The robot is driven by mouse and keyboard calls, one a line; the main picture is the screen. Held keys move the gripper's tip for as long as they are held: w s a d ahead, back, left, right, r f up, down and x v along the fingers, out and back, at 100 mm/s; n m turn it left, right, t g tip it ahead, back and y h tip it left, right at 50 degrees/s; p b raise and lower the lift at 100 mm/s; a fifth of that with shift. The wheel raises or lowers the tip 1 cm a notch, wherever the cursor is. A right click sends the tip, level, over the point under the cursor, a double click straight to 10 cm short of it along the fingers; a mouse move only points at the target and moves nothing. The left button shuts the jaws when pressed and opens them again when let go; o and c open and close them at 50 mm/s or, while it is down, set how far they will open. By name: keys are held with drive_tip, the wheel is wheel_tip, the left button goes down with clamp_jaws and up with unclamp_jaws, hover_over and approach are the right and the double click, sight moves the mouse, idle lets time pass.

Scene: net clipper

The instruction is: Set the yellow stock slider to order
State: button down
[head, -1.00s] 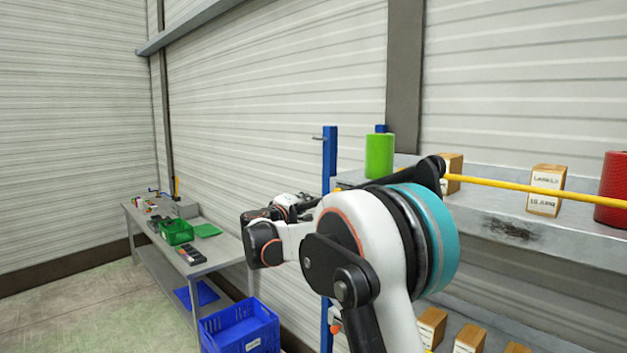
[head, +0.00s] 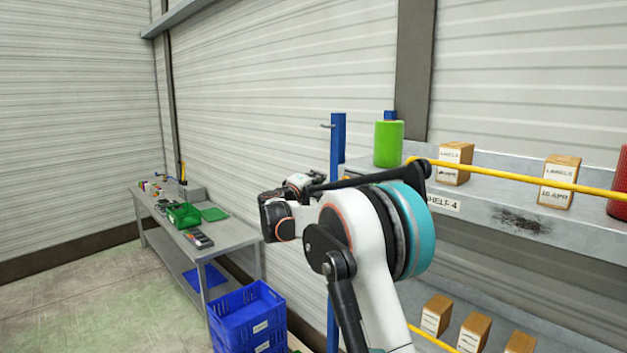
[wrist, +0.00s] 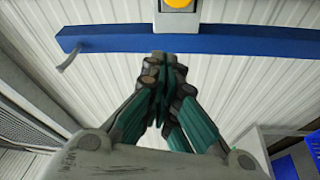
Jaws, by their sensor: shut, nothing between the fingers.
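In the wrist view, a round yellow-orange knob (wrist: 180,3) on a pale grey plate (wrist: 177,19) is cut off by the top edge. It looks like the yellow stock slider; any markings are out of view. The plate sits against a blue post (wrist: 110,39) that runs across the picture. My gripper (wrist: 161,62) is shut and empty, its fingertips just below the plate in the picture. I cannot tell whether they touch the post. The blue post (head: 337,140) also shows in the head view, where my arm hides the slider.
A shelf (head: 590,237) at right carries a green roll (head: 389,145), label boxes (head: 456,163) and a red roll. A yellow bar (head: 500,178) runs along its front. A grey workbench (head: 232,236) and stacked blue crates (head: 247,312) stand left. Floor at lower left is clear.

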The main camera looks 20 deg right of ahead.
drive_tip(key=d, duration=0.1)
drive_tip(key=d+p, duration=0.1)
drive_tip(key=d, duration=0.3)
drive_tip(key=shift+s+d+f+p, duration=0.15)
drive_tip(key=shift+s+f+p, duration=0.05)
drive_tip(key=shift+f+p, duration=0.2)
drive_tip(key=shift+s+r, duration=0.1)
drive_tip(key=s+d+b, duration=0.2)
drive_tip(key=s, duration=0.5)
drive_tip(key=shift+d+b, duration=0.25)
drive_tip(key=shift+b, duration=0.1)
